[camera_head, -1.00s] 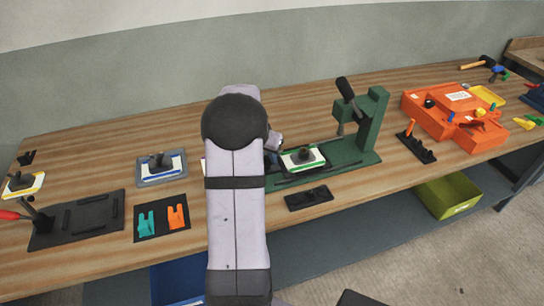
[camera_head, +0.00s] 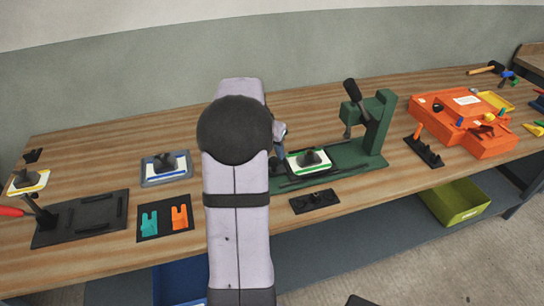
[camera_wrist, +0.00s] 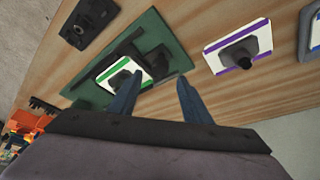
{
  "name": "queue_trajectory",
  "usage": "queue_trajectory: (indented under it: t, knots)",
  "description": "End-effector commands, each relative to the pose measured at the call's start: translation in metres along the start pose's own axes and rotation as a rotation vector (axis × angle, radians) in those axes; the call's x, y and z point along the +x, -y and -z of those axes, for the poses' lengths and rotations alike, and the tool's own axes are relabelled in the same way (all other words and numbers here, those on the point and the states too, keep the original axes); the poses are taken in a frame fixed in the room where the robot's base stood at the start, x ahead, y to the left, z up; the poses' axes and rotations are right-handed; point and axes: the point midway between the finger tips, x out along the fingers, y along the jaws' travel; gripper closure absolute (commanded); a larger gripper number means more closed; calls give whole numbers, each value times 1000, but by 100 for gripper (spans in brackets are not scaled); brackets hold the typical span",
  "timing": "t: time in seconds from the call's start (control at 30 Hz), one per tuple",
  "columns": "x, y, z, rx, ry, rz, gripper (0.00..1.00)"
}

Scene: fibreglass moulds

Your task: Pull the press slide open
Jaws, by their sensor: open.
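The green press (camera_head: 383,125) stands on the bench right of my arm, with a raised black lever (camera_head: 355,95). On its long green base is the slide, carrying a white plate with green stripes (camera_head: 294,168) and a dark knobbed block (camera_head: 310,157). The plate also shows in the wrist view (camera_wrist: 136,68), near the left fingertip. My gripper (camera_wrist: 158,77) is open over the press base, with nothing visibly held. A dark block (camera_wrist: 158,58) shows just beyond the gap between the fingertips; I cannot tell whether they touch it. In the head view my arm hides most of the gripper.
A purple-striped plate with a dark block (camera_wrist: 238,53) lies beside the press in the wrist view. A black holder (camera_head: 315,201) lies in front of the press. A blue-edged mould (camera_head: 165,168) is left of my arm. An orange case (camera_head: 455,125) stands to the right.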

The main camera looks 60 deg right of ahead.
Motion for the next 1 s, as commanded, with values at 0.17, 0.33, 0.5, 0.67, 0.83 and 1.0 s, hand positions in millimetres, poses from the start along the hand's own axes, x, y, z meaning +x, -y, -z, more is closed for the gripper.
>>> queue_trajectory:
  t: [0.17,0.33,0.5,0.67,0.83,1.0]
  knots:
    - [-16,0,0,0,-1,1,56]
    - [-20,0,0,0,0,1,56]
    - [-20,0,0,0,0,1,56]
    - [-20,0,0,0,0,0,56]
    - [-20,0,0,-50,0,1,56]
    - [-20,3,1,-200,-3,13,56]
